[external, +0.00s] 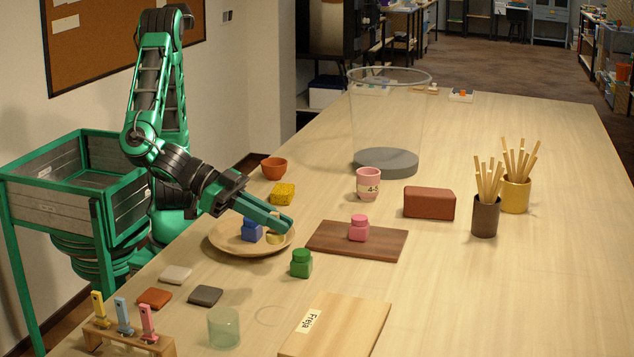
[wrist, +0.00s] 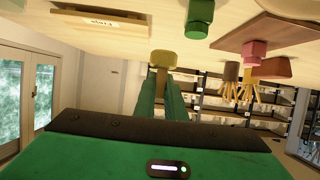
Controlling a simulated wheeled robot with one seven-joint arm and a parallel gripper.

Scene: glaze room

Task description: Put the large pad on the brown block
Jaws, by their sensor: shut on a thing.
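My gripper (external: 284,226) reaches low over the wooden plate (external: 222,245). It is shut on a yellow-tan round piece (external: 275,238), which looks like a pad with a stem. In the wrist view its round end (wrist: 163,58) sticks out beyond the fingertips (wrist: 165,84). Its stem is mostly hidden between the fingers. I cannot tell whether it touches the plate. The reddish-brown block (external: 429,203) lies on the table to the right, apart from my gripper, with a bare top. It also shows in the wrist view (wrist: 274,68).
A blue jar (external: 251,230) stands on the plate beside my fingers. A brown board (external: 376,247) with a pink jar (external: 358,230) lies between my gripper and the block. A green jar (external: 301,264), pink cup (external: 369,184) and dark stick holder (external: 485,216) stand nearby.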

